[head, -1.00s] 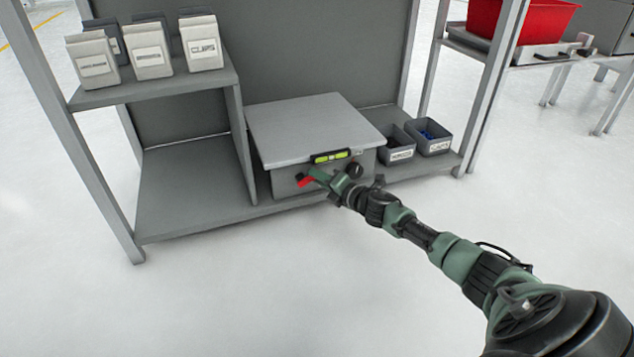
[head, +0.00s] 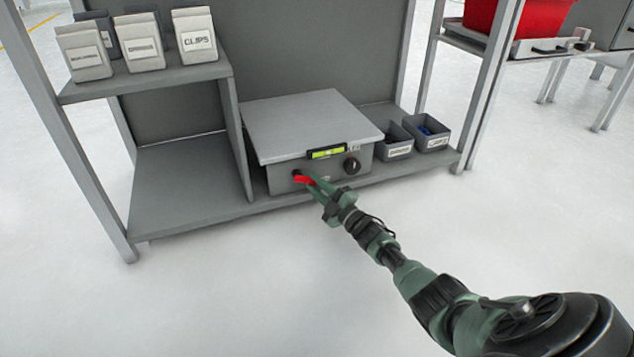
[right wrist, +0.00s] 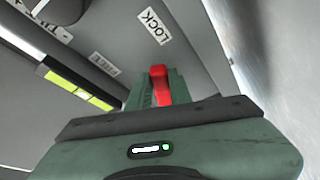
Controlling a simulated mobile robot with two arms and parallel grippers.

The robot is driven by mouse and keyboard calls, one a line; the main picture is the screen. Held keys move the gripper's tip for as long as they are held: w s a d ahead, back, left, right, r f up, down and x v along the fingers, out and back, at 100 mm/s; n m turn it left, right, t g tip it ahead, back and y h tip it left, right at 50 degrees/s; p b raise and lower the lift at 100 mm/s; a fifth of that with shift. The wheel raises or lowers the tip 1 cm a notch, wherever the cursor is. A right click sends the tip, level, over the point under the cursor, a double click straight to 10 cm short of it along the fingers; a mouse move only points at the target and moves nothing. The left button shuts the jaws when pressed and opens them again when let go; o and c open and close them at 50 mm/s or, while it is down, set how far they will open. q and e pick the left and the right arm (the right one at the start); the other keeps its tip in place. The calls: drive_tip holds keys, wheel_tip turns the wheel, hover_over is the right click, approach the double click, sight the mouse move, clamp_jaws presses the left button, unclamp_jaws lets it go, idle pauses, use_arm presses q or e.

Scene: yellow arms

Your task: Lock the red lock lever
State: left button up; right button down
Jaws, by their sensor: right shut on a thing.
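The red lock lever (head: 303,179) is on the left of the front face of a grey box (head: 290,182), below its lid. In the head view it lies nearly level, tilted slightly down to the right. My right gripper (head: 316,187) reaches it from the front right and is shut on it. The right wrist view shows the red lever (right wrist: 160,84) between the green fingers (right wrist: 152,92), its base partly hidden by them. A LOCK label (right wrist: 155,26) and another label, seemingly FREE (right wrist: 105,65), are on the box face. My left gripper is not in view.
A black knob (head: 351,165) and a yellow-green level vial (head: 326,153) are on the box front. Two small bins (head: 432,136) stand right of the box. A shelf divider (head: 236,140) is close on the left. The floor in front is clear.

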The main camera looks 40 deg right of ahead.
drive_tip(key=shift+w+a+f+m+t+h, duration=0.15)
drive_tip(key=shift+f+m+t+h, duration=0.1)
drive_tip(key=shift+m, duration=0.5)
drive_tip(key=shift+s+a+f+m+t+h, duration=0.1)
drive_tip(key=shift+a+f+m+t+h, duration=0.1)
drive_tip(key=shift+m, duration=0.5)
drive_tip(key=shift+w+a+f+m+t+h, duration=0.15)
drive_tip(key=shift+f+m+t, duration=0.1)
drive_tip(key=shift+m, duration=0.5)
drive_tip(key=shift+s, duration=0.1)
drive_tip(key=c, duration=1.3)
unclamp_jaws()
drive_tip(key=shift+s, duration=0.15)
drive_tip(key=r+p+v, duration=0.1)
drive_tip(key=p+v, duration=0.2)
drive_tip(key=v, duration=0.1)
drive_tip(key=r+p+v, duration=0.1)
drive_tip(key=p+v, duration=0.1)
drive_tip(key=v, duration=0.3)
drive_tip(key=s+r+p+v, duration=0.1)
drive_tip(key=p+v, duration=0.2)
drive_tip(key=v, duration=0.2)
drive_tip(key=shift+s+p, duration=0.1)
drive_tip(key=shift+p, duration=0.25)
drive_tip(key=shift+a, duration=0.1)
